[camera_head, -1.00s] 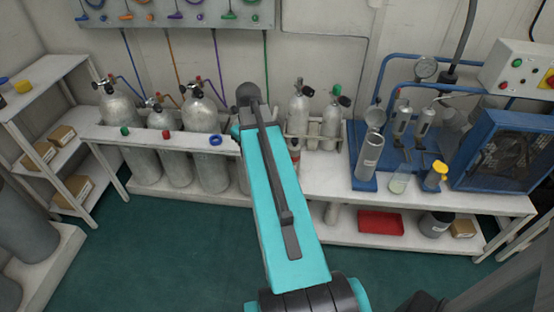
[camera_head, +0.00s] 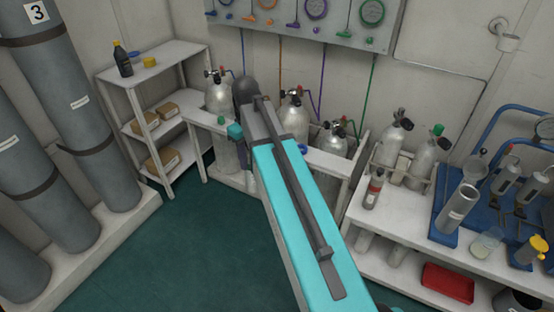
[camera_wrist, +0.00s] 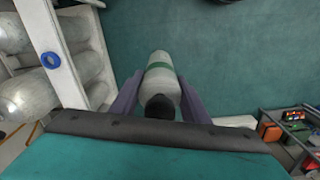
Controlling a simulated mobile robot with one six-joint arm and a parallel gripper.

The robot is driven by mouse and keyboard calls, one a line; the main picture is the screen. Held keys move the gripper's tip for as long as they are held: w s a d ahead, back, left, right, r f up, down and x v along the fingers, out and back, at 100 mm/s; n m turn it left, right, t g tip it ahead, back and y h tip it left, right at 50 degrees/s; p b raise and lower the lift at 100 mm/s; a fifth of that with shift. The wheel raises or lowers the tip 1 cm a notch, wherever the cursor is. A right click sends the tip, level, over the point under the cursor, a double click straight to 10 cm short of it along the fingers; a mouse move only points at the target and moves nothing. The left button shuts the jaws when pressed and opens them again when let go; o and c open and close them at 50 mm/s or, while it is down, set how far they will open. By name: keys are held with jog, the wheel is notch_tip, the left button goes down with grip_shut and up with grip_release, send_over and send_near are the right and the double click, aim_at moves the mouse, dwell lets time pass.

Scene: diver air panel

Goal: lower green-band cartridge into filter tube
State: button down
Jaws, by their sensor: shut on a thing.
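In the wrist view my gripper (camera_wrist: 158,92) is shut on the green-band cartridge (camera_wrist: 158,77), a pale cylinder with a green band and a dark rounded near end. It is held between the two jaws over the green floor. What looks like the filter tube (camera_head: 457,208) is a grey open-topped cylinder standing on a blue base on the right bench, well apart from my arm. Its inside is too small to make out.
Gas cylinders (camera_head: 294,118) stand in a white rack behind my arm. A white shelf (camera_head: 155,75) and tall grey cylinders (camera_head: 75,110) stand left. Green floor (camera_head: 200,250) is clear.

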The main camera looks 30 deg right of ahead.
jog(key=w+a+r+n, duration=0.1)
jog(key=a+r, duration=0.1)
jog(key=a, duration=0.5)
jog(key=shift+a, duration=0.25)
jog(key=shift+w, duration=0.1)
